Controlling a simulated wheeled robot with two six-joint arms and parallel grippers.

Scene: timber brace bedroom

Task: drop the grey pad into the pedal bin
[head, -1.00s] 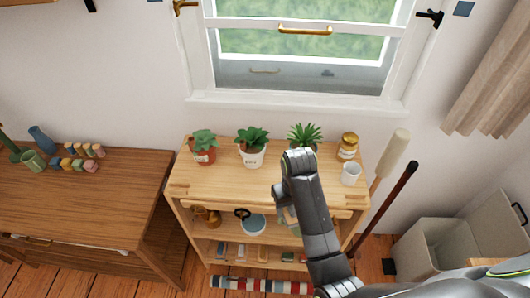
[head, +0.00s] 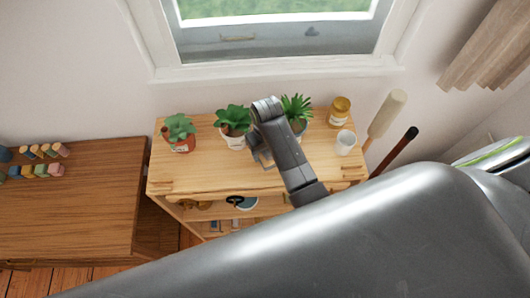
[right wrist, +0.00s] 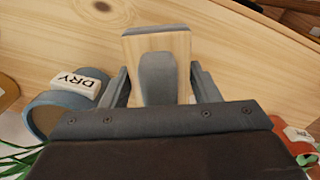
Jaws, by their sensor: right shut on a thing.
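My right gripper (head: 262,156) hangs over the wooden shelf top, in front of the potted plants. In the right wrist view its fingers (right wrist: 157,90) are shut on the grey pad (right wrist: 157,76), a pale wood-faced block with a grey edge and a raised grey piece on its face. In the head view the pad is too small and covered to make out clearly. The pedal bin is not visible now; my large grey arm covers the lower right. My left gripper is not in view.
The shelf (head: 215,180) bears a terracotta-potted plant (head: 180,132), a white-potted plant (head: 233,125), a spiky plant (head: 297,108), an amber jar (head: 339,111) and a white mug (head: 345,143). Two upright handles stand to its right. A brown table (head: 85,205) is at left.

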